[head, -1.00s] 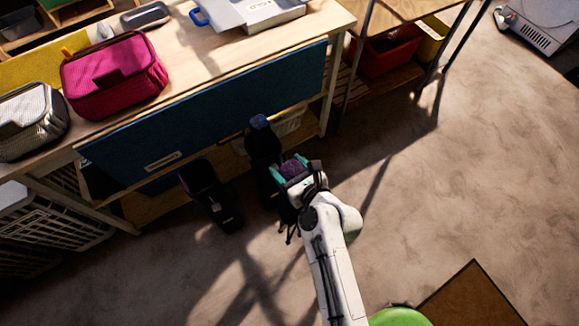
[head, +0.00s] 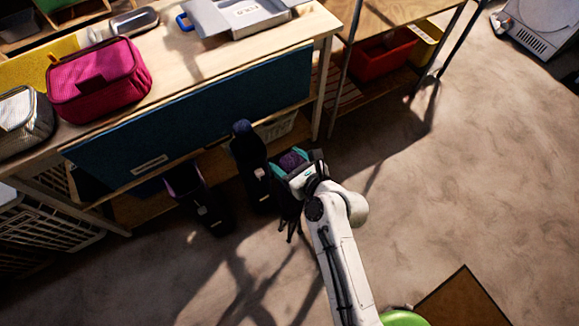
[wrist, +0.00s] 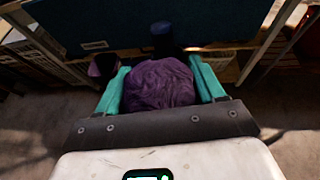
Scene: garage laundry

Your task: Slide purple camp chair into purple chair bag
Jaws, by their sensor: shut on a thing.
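My gripper (head: 291,163), with teal fingers, is shut on the purple camp chair (head: 292,159), a folded bundle with dark legs hanging below. In the wrist view the chair's crumpled purple top (wrist: 160,83) fills the space between the fingers. The purple chair bag (head: 188,185) is a dark upright sleeve with a purple rim, on the floor before the bench at left. It also shows in the wrist view (wrist: 103,67), left of the held chair. The chair is apart from this bag. Its lower end is partly hidden by my arm.
A dark sleeve with a navy top (head: 243,150) stands between the purple bag and my gripper. The workbench (head: 190,110), with a blue front panel, stands behind, bearing a magenta case (head: 98,80).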

